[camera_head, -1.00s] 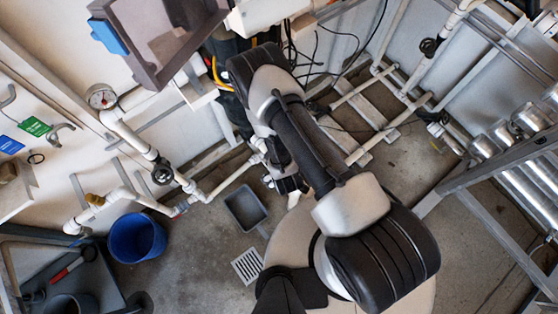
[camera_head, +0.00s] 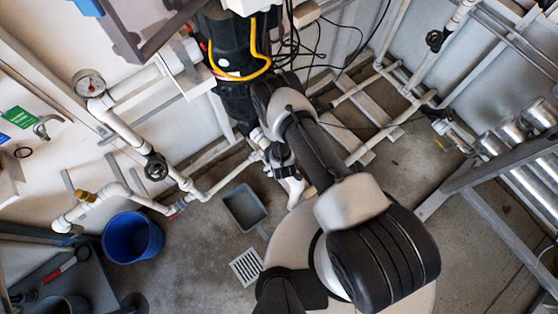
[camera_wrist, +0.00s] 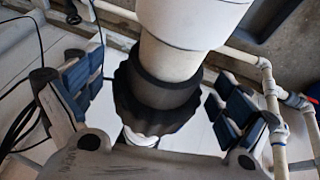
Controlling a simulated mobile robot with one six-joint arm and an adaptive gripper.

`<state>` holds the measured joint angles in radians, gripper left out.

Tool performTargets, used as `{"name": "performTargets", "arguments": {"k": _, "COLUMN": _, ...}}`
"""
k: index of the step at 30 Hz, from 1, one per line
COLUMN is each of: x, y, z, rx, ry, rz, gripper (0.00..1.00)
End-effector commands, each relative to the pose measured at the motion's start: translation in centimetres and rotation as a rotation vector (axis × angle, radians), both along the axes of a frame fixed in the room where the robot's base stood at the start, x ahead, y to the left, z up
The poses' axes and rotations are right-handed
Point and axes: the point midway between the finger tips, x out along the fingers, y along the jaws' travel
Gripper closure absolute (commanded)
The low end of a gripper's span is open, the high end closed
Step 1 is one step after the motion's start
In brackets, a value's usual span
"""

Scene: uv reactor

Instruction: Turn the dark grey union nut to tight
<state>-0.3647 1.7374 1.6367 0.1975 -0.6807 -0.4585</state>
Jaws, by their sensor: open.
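The dark grey union nut (camera_wrist: 155,100) shows in the middle of the wrist view, a ridged ring around a white pipe. My gripper (camera_wrist: 152,104) is open, with one blue-padded finger to the left of the nut and the other to its right. Gaps show between both finger pads and the nut, so neither appears to touch it. In the head view my arm hides the nut, and the gripper's fingers cannot be made out clearly there.
A black cylindrical unit (camera_head: 235,100) with a yellow cable stands beside my arm in the head view. White pipework with a black valve handle (camera_head: 156,166) runs to the left. A blue bucket (camera_head: 132,238) and a grey tray (camera_head: 244,207) are on the floor.

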Motion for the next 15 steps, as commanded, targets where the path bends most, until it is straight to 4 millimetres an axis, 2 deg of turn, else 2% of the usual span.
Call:
{"name": "performTargets", "arguments": {"k": 9, "x": 0.14, "y": 0.01, "z": -0.2, "rx": 0.0, "ry": 0.0, "rz": 0.0, "gripper": 0.05}}
{"name": "performTargets", "arguments": {"k": 15, "x": 0.14, "y": 0.01, "z": -0.2, "rx": 0.0, "ry": 0.0, "rz": 0.0, "gripper": 0.18}}
